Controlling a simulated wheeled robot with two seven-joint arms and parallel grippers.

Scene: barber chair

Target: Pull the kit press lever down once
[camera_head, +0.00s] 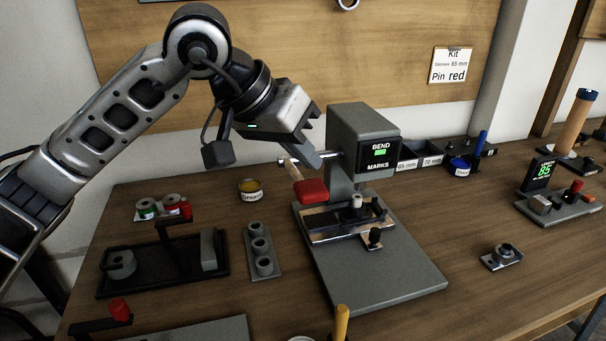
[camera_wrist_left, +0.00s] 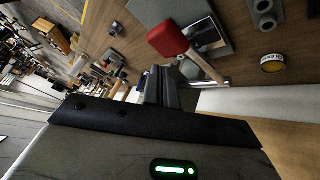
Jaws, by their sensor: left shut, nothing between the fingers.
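The kit press (camera_head: 360,125) is a grey block on a flat grey base plate, with a small screen reading BEND and MARKS. Its lever (camera_head: 293,170) sticks out on the press's left side and ends in a red grip (camera_head: 311,190), which hangs low toward the front. My left gripper (camera_head: 318,158) is shut and empty, just above the red grip, beside the lever's pivot rod. In the left wrist view the shut fingers (camera_wrist_left: 160,88) are close to the red grip (camera_wrist_left: 168,38) and lever shaft (camera_wrist_left: 206,67); I cannot tell whether they touch. My right gripper is not in view.
A grease tin (camera_head: 250,188), a grey holder with several sockets (camera_head: 261,250) and a black fixture (camera_head: 150,268) stand left of the press. Labelled bins (camera_head: 420,155) and a blue pot (camera_head: 460,166) are behind right. Bare tabletop (camera_head: 465,215) lies right of the press.

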